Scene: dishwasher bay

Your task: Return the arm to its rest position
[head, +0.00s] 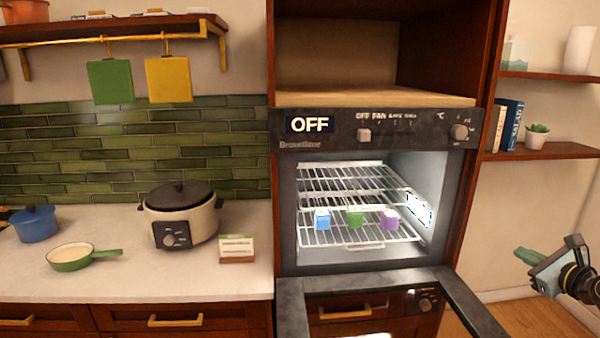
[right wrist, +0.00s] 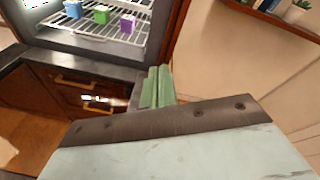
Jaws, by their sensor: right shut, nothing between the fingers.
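My right gripper (head: 527,257) is at the far right of the head view, clear of the oven and touching nothing. Its green fingers point left. In the right wrist view the green fingers (right wrist: 156,87) lie together, shut and empty. My left gripper is not in view.
The oven (head: 285,205) shows "OFF" and its door (head: 350,280) is folded down. Wall shelves (head: 545,151) are above my right gripper. The floor (head: 530,315) at the right looks clear.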

